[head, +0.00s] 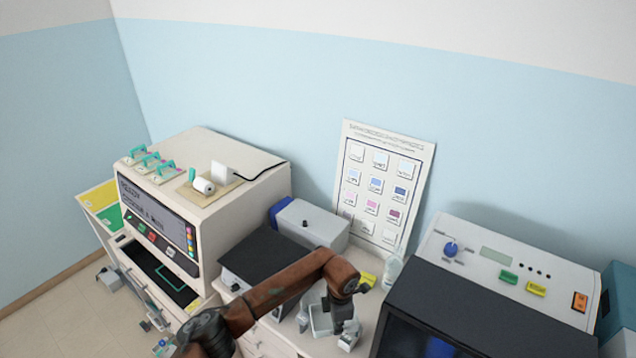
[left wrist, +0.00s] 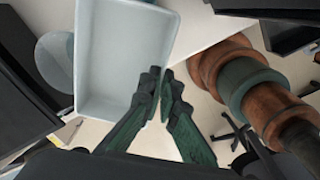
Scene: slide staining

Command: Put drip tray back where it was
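The drip tray is a pale, shallow rectangular tray. In the left wrist view the drip tray (left wrist: 122,52) fills the upper left, its open inside facing the camera. My left gripper (left wrist: 164,88) has its dark fingers close together at the tray's right wall, one finger over the inside and one outside, so it looks shut on that wall. In the head view the left gripper (head: 347,327) is low in the middle, with the small pale tray (head: 320,321) just left of it, partly hidden by my arm. My right gripper is in neither view.
A large staining machine (head: 245,215) stands left, with a black-topped unit (head: 262,258) beside it. A dark-fronted device (head: 470,305) is close on the right. A clear bottle (head: 393,268) and a yellow item (head: 367,279) are behind the gripper. A chart (head: 381,185) leans on the wall.

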